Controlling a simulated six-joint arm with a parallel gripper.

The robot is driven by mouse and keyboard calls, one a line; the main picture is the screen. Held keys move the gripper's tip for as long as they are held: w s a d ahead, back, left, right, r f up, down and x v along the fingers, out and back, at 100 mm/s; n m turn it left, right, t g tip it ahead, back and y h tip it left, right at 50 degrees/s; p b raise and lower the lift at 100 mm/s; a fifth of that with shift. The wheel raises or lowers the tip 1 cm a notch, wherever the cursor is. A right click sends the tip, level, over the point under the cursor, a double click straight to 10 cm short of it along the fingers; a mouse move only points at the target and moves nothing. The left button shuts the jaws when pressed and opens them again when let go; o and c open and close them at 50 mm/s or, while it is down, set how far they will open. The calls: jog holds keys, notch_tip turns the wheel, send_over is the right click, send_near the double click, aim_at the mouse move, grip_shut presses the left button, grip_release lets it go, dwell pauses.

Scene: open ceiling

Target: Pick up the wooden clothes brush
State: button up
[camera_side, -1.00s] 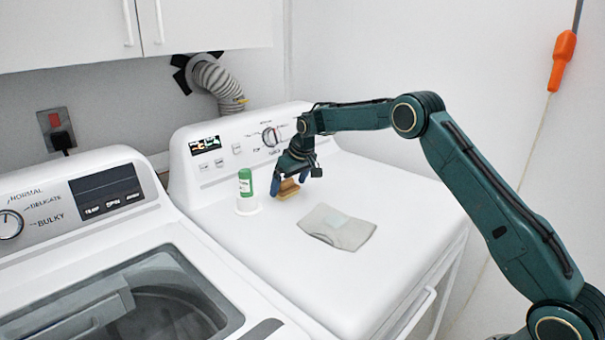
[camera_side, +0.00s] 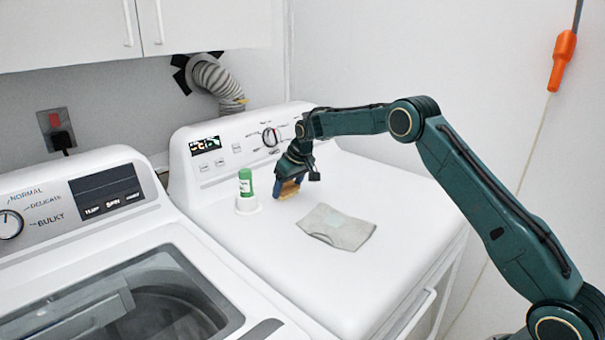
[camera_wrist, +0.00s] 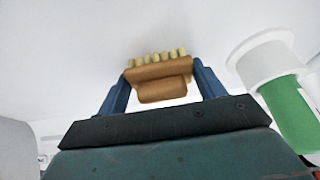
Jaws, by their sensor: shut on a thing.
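The wooden clothes brush (camera_side: 288,188) is tan with pale bristle tufts and sits at the back of the white dryer top. In the wrist view the brush (camera_wrist: 160,80) lies between my two blue fingers, its bristles facing away from my gripper's palm. My gripper (camera_side: 286,186) is shut on the brush, with a finger at each end of it. The gripper's fingers also show in the wrist view (camera_wrist: 162,88). In the side view the fingers partly hide the brush. Whether it touches the dryer top is hard to tell.
A green and white bottle (camera_side: 245,184) stands in a white cup-like base (camera_side: 248,206) just left of my gripper. A folded grey cloth (camera_side: 338,227) lies in front, to the right. The control panel (camera_side: 240,146) rises behind. The front of the dryer top (camera_side: 340,285) is clear.

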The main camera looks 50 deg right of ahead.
jog(key=shift+r, duration=0.1)
jog(key=shift+r, duration=4.95)
jog(key=shift+o, duration=1)
jog(key=shift+c, duration=0.5)
